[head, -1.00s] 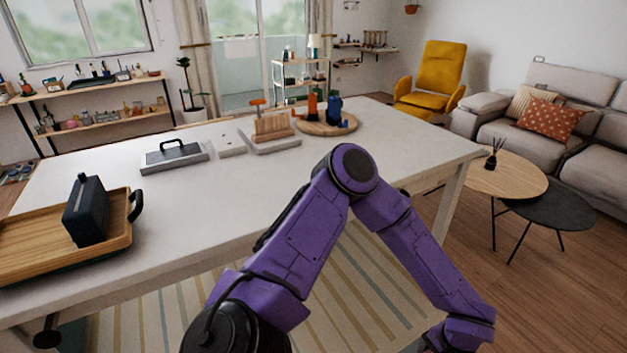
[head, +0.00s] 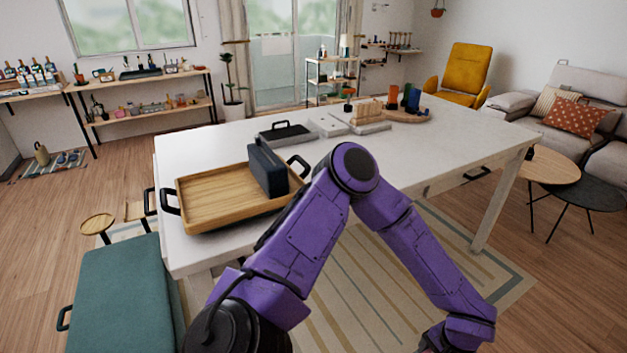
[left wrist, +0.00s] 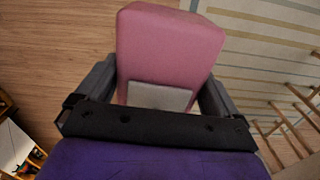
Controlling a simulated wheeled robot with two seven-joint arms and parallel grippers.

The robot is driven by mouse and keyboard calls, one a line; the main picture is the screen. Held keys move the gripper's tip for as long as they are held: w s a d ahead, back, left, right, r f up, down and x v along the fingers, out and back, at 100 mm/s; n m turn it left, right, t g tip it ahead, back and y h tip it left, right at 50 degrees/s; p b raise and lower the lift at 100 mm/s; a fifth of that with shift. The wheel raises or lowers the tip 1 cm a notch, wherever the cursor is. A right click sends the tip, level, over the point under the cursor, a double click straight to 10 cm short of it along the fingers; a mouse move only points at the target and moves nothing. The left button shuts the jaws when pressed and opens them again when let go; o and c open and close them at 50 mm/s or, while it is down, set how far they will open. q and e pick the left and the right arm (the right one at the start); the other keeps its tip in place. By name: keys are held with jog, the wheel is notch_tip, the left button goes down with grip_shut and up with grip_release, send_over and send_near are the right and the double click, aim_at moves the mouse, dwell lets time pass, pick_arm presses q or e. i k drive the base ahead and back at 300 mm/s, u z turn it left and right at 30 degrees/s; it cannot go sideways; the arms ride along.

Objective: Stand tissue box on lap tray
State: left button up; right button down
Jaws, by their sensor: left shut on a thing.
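A pink box (left wrist: 170,45), seemingly the tissue box, fills the upper middle of the left wrist view. My left gripper (left wrist: 158,92) is shut on it, with a dark finger on each side. A pale grey patch shows on the box's near face. The lap tray (head: 207,214), wooden with black handles, lies on the near left end of the white table in the head view. A dark blue upright case (head: 268,168) stands on its right part. Neither gripper shows in the head view.
The white table (head: 420,150) has bare surface right of the tray. A dark handled case (head: 287,132), pale blocks and a round board (head: 405,115) stand farther back. A teal bench (head: 125,295) and small stools stand at the left. My purple arm partly covers the table's near edge.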

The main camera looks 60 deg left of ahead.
aim_at(229, 193)
jog(key=u, duration=1.65)
